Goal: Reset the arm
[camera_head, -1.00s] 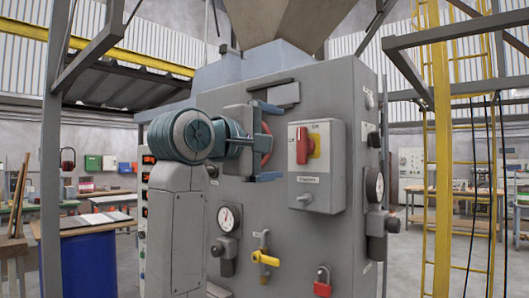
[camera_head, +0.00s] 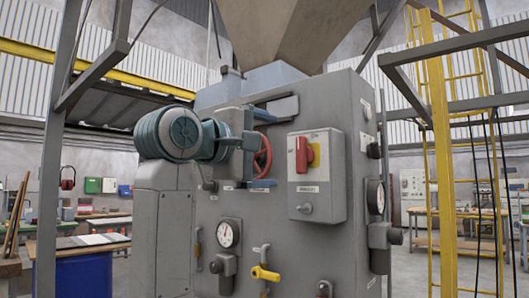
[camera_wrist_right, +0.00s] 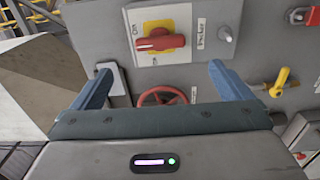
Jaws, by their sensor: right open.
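My right gripper (camera_head: 266,150) is open, its blue fingers apart above and below, in front of the grey machine panel (camera_head: 280,225). A red handwheel (camera_head: 265,160) shows between and behind the fingers. In the right wrist view the open fingers (camera_wrist_right: 160,70) stand at either side, and the red handwheel (camera_wrist_right: 163,93) shows beyond the palm, partly hidden by it. Nothing is held between the fingers. I cannot tell how far the fingertips are from the panel. My left gripper is not in view.
A red rotary switch on a yellow plate (camera_head: 306,154) sits right of the gripper. Below are a gauge (camera_head: 228,233) and a yellow valve handle (camera_head: 264,273). A yellow post (camera_head: 443,150) stands at right. A blue drum (camera_head: 84,275) stands at lower left.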

